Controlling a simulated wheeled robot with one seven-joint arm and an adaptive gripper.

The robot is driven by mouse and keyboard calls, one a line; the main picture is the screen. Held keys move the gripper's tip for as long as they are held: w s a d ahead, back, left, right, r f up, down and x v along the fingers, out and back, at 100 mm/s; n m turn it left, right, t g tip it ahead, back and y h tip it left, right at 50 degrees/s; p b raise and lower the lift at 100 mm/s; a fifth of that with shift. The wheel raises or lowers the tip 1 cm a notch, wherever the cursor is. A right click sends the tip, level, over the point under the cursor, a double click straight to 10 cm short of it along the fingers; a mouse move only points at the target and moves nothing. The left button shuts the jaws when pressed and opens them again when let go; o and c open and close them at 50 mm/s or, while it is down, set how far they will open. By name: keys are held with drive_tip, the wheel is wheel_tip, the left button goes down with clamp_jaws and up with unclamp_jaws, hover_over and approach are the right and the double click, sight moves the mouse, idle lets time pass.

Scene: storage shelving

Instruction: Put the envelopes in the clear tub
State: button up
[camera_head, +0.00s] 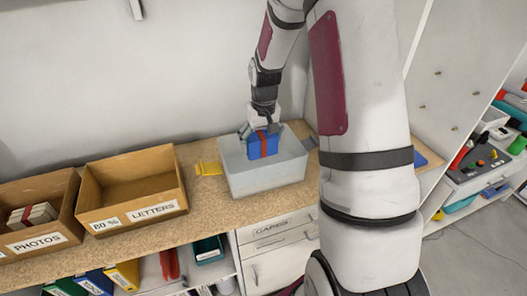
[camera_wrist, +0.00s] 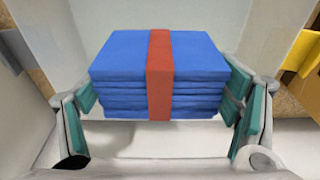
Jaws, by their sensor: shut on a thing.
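The envelopes (camera_head: 262,147) are a blue stack tied with a red band. My gripper (camera_head: 264,131) points down and is shut on the stack, with green-padded fingers at its two sides in the wrist view. The envelopes fill the middle of the wrist view (camera_wrist: 118,62). The clear tub (camera_head: 268,180) is a pale grey, see-through box on the counter, with a yellow handle at its left and a grey one at its right. The stack is within the tub's opening, between its walls. Whether it touches the tub's floor cannot be told.
An empty cardboard box marked LETTERS (camera_head: 153,212) stands left of the tub. A box marked PHOTOS (camera_head: 38,243) holding a bundle is further left. Drawers (camera_head: 278,240) and a shelf with binders (camera_head: 122,274) are below the counter. The wall is close behind.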

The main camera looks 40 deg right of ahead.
sight(261, 152)
drive_tip(key=shift+f+p, duration=0.35)
drive_tip(key=shift+f, duration=2.05)
drive_tip(key=shift+f, duration=0.2)
drive_tip(key=o, duration=1.2)
drive_tip(key=shift+r, duration=0.15)
drive_tip(key=r, duration=0.4)
drive_tip(key=s+r, duration=0.1)
drive_tip(key=r, duration=0.3)
drive_tip(key=r+b, duration=0.1)
drive_tip(key=r, duration=0.3)
drive_tip(key=shift+s+a, duration=0.3)
drive_tip(key=shift+s, duration=0.05)
drive_tip(key=s+a+r+n, duration=0.1)
drive_tip(key=s+a+r, duration=0.4)
drive_tip(key=r, duration=0.4)
drive_tip(key=s+a+r+t, duration=0.1)
drive_tip(key=s+a+r, duration=0.2)
drive_tip(key=s+a, duration=0.1)
drive_tip(key=s+a+r+n+t, duration=0.1)
drive_tip(key=s+a+r, duration=0.1)
drive_tip(key=s+a, duration=0.3)
drive_tip(key=s+a+r+n+t, duration=0.1)
drive_tip(key=s+a+r, duration=0.2)
drive_tip(key=s, duration=0.5)
drive_tip(key=shift+s+a+r+t, duration=0.2)
drive_tip(key=shift+a+r+t, duration=0.15)
drive_tip(key=shift+a, duration=0.3)
